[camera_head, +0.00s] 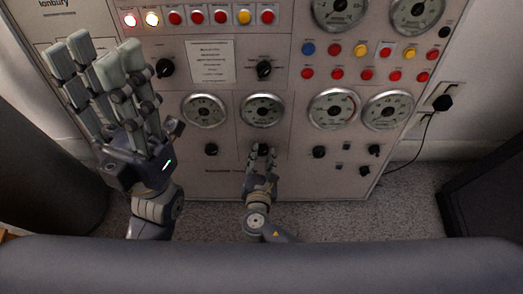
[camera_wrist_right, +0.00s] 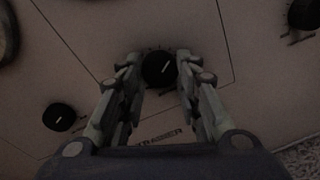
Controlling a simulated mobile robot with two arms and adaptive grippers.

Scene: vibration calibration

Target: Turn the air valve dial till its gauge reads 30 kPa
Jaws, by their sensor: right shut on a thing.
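A black dial (camera_wrist_right: 159,68) with a white pointer line sits between the two fingers of my right gripper (camera_wrist_right: 158,76) in the right wrist view. The pointer tilts up to the right. In the head view my right gripper (camera_head: 262,152) is at the panel, shut on this dial below a round gauge (camera_head: 263,110). The gauge's needle and numbers are too small to read. My left gripper (camera_head: 105,65) is raised in front of the panel's left side, its fingers extended and apart, holding nothing.
The grey control panel (camera_head: 222,135) carries more gauges, including one to the left (camera_head: 204,110) and one to the right (camera_head: 334,108). Other black knobs (camera_head: 211,149) sit nearby. Coloured buttons and lamps line the top. A cable (camera_head: 418,142) hangs at the right.

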